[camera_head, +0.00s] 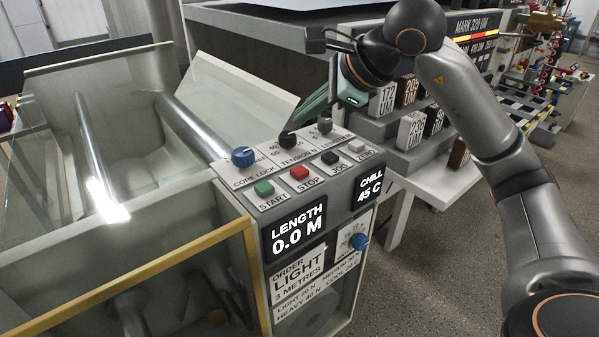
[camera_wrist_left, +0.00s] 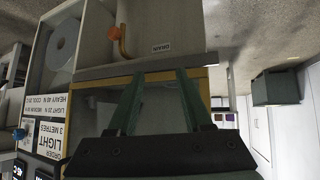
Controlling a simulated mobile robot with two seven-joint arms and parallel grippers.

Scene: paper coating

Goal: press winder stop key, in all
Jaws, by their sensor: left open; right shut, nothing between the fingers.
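The red STOP key (camera_head: 299,172) sits on the sloping top of the winder control panel (camera_head: 352,208), between the green START key (camera_head: 264,188) and the black JOG key (camera_head: 329,157). Nothing covers it. My right gripper (camera_head: 309,114) is shut and empty, above and behind the panel's knobs, apart from the keys. My left gripper (camera_wrist_left: 160,72) shows only in the left wrist view, open with nothing between its fingers. The panel's display (camera_head: 297,231) reads LENGTH 0.0 M.
A white ZERO key (camera_head: 357,145) is right of JOG. A blue core lock knob (camera_head: 243,156) and two dark knobs stand behind the keys. Labelled blocks (camera_head: 411,130) sit on a stepped rack at right. A yellow-edged frame (camera_head: 130,280) borders the winder at left.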

